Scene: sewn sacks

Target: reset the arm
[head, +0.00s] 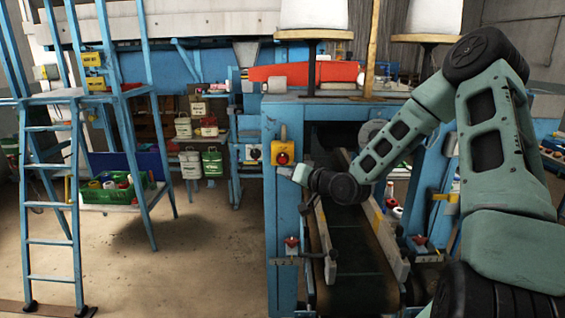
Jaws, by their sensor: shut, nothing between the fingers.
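My arm reaches in from the right side of the head view, bent at a high elbow and coming down to the left. My gripper (299,175) is a small pale shape at the end of the dark wrist. It is shut and holds nothing. It hangs above the left side of the conveyor belt (350,250), close to a yellow box with a red button (283,153). The fingers are too small to see in detail.
A blue machine frame (284,225) surrounds the belt. A blue ladder (50,200) stands at the left, beside a shelf with a green crate (108,200). Open floor (190,260) lies between ladder and machine.

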